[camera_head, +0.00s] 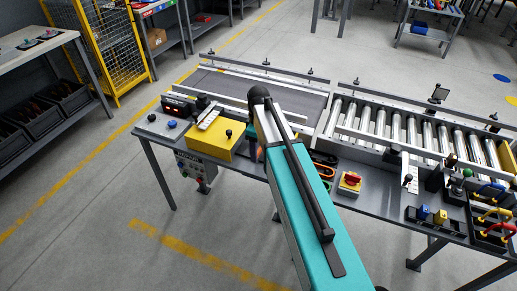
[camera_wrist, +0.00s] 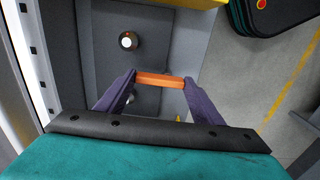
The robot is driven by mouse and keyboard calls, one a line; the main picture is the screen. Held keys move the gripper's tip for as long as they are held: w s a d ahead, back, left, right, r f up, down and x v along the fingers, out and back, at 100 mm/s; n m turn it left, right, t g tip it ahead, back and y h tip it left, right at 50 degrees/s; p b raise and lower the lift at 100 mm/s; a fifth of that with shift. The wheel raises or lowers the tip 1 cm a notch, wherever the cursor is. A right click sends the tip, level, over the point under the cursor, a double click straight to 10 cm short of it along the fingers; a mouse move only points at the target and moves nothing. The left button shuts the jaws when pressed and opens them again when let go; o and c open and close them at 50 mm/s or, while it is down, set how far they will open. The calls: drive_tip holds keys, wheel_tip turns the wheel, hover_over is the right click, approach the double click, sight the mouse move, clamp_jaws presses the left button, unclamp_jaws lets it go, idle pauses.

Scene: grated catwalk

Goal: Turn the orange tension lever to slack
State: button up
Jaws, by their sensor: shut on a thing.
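The orange tension lever (camera_wrist: 158,79) shows in the wrist view as a short orange bar lying nearly crosswise between two dark purple fingers. My gripper (camera_wrist: 159,80) is shut on it, one finger at each end. The lever sits over a dark grey panel (camera_wrist: 88,20); its pivot and any slack marking cannot be made out.
A round knob (camera_wrist: 128,41) stands near the lever in the wrist view. In the head view, a yellow box (camera_head: 216,140) is left of my arm and a red-and-yellow switch (camera_head: 350,182) right of it. A roller conveyor (camera_head: 410,128) runs behind. Open floor lies in front.

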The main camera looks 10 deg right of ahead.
drive_tip(key=shift+m, duration=0.5)
drive_tip(key=m, duration=0.3)
drive_tip(key=shift+s+d, duration=0.1)
drive_tip(key=shift+s, duration=0.1)
drive_tip(key=m, duration=0.3)
drive_tip(key=m+p, duration=0.1)
drive_tip(key=shift+s+m, duration=0.25)
drive_tip(key=shift+m, duration=0.15)
drive_tip(key=m, duration=0.4)
drive_tip(key=shift+s, duration=0.2)
drive_tip(key=m, duration=0.5)
drive_tip(key=shift+s, duration=0.2)
drive_tip(key=o, duration=1.1)
drive_tip(key=shift+c, duration=0.2)
